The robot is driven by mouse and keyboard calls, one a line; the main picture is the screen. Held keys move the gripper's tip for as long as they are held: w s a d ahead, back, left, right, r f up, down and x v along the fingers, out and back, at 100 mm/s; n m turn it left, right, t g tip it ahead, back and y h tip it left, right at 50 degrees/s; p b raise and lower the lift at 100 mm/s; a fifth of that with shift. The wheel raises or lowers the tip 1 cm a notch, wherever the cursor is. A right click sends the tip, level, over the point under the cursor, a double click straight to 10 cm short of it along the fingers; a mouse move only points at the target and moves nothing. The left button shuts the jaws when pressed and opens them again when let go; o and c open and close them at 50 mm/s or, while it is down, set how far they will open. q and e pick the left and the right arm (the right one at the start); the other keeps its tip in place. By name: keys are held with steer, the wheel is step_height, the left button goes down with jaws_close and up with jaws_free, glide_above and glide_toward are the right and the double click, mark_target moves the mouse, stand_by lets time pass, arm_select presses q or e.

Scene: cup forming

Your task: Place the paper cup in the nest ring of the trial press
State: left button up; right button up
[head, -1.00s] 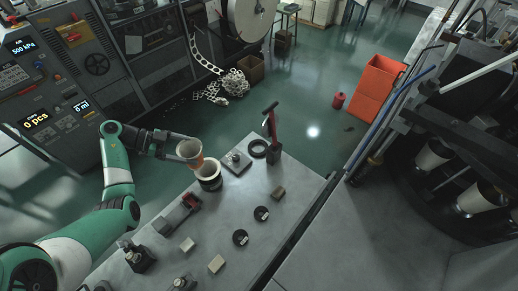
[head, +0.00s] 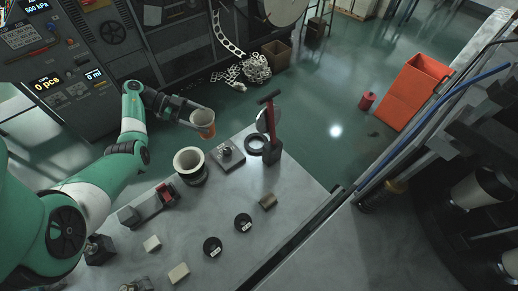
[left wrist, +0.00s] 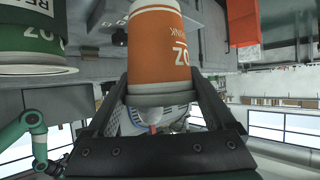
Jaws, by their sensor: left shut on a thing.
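The orange-and-white paper cup (head: 207,130) is upright in my left gripper (head: 201,117), held beyond the table's back edge in the head view. In the left wrist view the cup (left wrist: 158,45) sits between the shut fingers (left wrist: 160,105) with its pale rim towards them. A red post with a dark handle (head: 270,122) stands near the table's back corner and looks like the trial press. A black ring (head: 248,148) lies beside its foot, apparently the nest ring, and looks empty. My left gripper is to the left of both. My right gripper is out of view.
A dark container with a wide cream rim (head: 187,178) stands left of a square plate with a knob (head: 229,163). A red-topped fixture (head: 165,194), black discs (head: 243,223) and small blocks (head: 179,273) are on the table (head: 300,205). Its right part is clear.

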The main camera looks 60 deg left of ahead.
arm_select(q)
steer(key=shift+w+d+f, duration=0.2)
steer(key=shift+w+f, duration=0.05)
steer(key=w+d+f+b, duration=0.1)
steer(key=w+d, duration=0.2)
steer(key=w, duration=0.2)
steer(key=w+d+f+b, duration=0.1)
steer(key=w+d, duration=0.2)
steer(key=w, duration=0.2)
steer(key=w+d+f+b, duration=0.1)
steer(key=w+d+b, duration=0.1)
steer(key=w, duration=0.3)
steer(key=shift+d+f, duration=0.4)
steer(key=shift+d, duration=0.05)
steer(key=shift+r, duration=0.15)
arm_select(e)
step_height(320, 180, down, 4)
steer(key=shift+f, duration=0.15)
arm_select(q)
steer(key=o, duration=1)
steer(key=p+v, duration=0.4)
steer(key=v, duration=0.8)
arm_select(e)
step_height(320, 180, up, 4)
